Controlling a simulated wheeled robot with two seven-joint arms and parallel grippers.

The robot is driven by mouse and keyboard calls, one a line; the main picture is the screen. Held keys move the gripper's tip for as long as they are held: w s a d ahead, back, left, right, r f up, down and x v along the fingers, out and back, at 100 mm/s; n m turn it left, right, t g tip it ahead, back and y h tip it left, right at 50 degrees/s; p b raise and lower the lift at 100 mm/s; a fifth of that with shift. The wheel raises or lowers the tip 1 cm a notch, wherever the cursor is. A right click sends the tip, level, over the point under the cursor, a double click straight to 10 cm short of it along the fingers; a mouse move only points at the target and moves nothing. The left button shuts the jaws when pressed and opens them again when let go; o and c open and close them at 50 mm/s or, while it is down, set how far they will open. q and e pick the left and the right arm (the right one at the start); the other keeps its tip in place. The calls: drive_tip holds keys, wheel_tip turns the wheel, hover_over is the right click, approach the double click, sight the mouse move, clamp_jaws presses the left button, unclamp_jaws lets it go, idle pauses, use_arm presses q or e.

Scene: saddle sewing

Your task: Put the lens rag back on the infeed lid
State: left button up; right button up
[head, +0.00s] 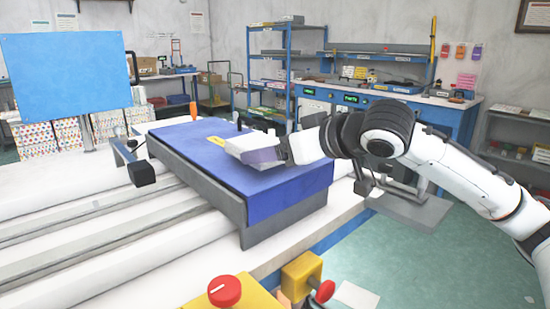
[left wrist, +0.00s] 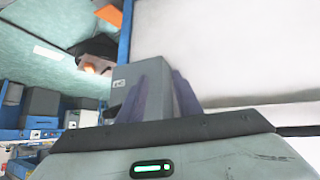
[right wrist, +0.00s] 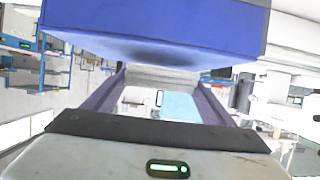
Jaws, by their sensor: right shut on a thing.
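My right gripper (head: 258,150) reaches in from the right, low over the blue infeed lid (head: 290,192). Its purple fingers are apart and shut on a pale, flat piece, apparently the lens rag (head: 243,143); its outline is hard to tell from the jaw. In the right wrist view the two fingers (right wrist: 160,80) stand apart, and the lid (right wrist: 160,25) fills the top, close by. My left gripper (left wrist: 172,85) shows only in the left wrist view.
A yellow strip (head: 215,140) lies on the lid near the right gripper. Grey rails (head: 90,235) run left of the lid. A red knob (head: 224,291) stands in front. A blue panel (head: 68,75) stands behind left, and a workbench (head: 400,100) at the back right.

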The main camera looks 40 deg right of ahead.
drive_tip(key=shift+f, duration=0.45)
drive_tip(key=shift+f+b, duration=0.2)
drive_tip(key=shift+b, duration=0.15)
drive_tip(key=o, duration=1.1)
drive_tip(key=shift+r, duration=0.15)
